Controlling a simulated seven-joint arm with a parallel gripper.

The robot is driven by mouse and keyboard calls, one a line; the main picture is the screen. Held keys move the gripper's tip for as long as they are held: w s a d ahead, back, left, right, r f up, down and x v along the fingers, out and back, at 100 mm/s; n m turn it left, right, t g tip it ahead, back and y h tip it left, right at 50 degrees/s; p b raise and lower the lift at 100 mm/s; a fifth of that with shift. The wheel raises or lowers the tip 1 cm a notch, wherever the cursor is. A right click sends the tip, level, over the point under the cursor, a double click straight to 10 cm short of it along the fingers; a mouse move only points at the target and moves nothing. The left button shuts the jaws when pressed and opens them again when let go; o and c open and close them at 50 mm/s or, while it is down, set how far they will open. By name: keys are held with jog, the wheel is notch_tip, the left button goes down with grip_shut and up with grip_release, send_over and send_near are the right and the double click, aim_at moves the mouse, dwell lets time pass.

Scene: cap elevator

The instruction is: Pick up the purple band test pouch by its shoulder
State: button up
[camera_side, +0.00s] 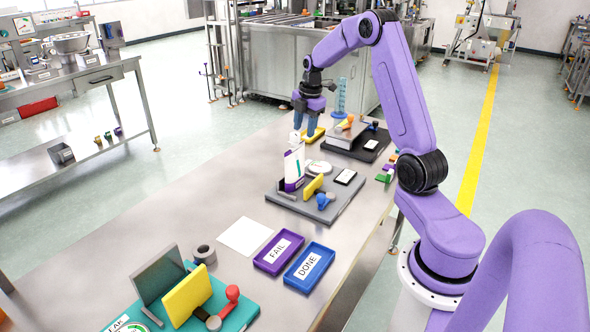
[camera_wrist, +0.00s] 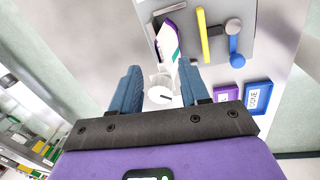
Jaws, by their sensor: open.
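The white pouch with a purple band (camera_side: 293,170) stands upright on a grey station board (camera_side: 338,203) in the side view. Its white top narrows to a spout. My gripper (camera_side: 307,130) is open, pointing down, close above and behind the pouch's top. In the wrist view the pouch (camera_wrist: 170,42) shows its purple edge and green mark, beyond and between my two blue fingers (camera_wrist: 159,68). The white round cap end (camera_wrist: 160,92) lies between the fingers, nearer the palm. I see no finger clearly touching the pouch.
On the same board are a yellow plate (camera_side: 313,187) and a blue lever (camera_side: 324,201). A black board (camera_side: 357,143) stands behind. Purple FAIL (camera_side: 278,252) and blue DONE (camera_side: 309,267) trays, and a teal station (camera_side: 238,314), are nearer.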

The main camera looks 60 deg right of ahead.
aim_at(301, 143)
jog(key=f, duration=0.4)
jog(key=shift+w+a+f, duration=0.2)
jog(key=shift+w+a, duration=0.05)
jog(key=shift+w, duration=0.1)
grip_shut()
jog(key=shift+w+r, duration=0.1)
dwell(1.0)
